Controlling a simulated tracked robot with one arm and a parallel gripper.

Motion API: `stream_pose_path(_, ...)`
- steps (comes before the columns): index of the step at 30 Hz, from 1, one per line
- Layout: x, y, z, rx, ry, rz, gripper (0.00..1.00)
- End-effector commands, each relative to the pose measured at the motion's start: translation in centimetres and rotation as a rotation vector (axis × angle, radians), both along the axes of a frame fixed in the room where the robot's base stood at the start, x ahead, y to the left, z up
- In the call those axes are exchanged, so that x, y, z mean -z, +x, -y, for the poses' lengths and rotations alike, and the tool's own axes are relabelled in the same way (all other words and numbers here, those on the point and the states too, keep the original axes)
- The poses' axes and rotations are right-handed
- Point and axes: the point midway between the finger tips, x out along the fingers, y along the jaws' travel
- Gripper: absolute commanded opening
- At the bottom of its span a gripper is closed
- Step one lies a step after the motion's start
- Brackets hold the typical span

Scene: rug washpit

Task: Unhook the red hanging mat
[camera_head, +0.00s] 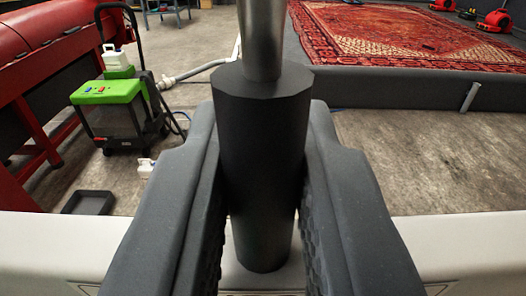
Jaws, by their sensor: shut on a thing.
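My gripper (264,135) fills the lower middle of the view, with a dark grey padded finger on each side. It is shut on a thick black cylindrical grip (262,185). A bare metal pole (262,40) rises from this grip and runs out of the top of the view. The pole's far end is out of view. No hanging red mat shows here. A red patterned rug (400,35) lies flat on a raised grey platform (400,83) at the upper right. The gripper is apart from it.
A green and grey cleaning machine (112,108) with a black handle stands left. A black tray (88,202) and small white bottle (146,166) are on the floor. Red blowers (495,20) stand far right. Concrete floor at right is clear.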

Motion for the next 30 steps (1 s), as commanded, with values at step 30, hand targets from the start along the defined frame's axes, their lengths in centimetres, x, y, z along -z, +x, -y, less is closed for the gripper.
stream_pose_path(30,0.0,-6.1,0.5,0.002,0.002,0.0,0.0)
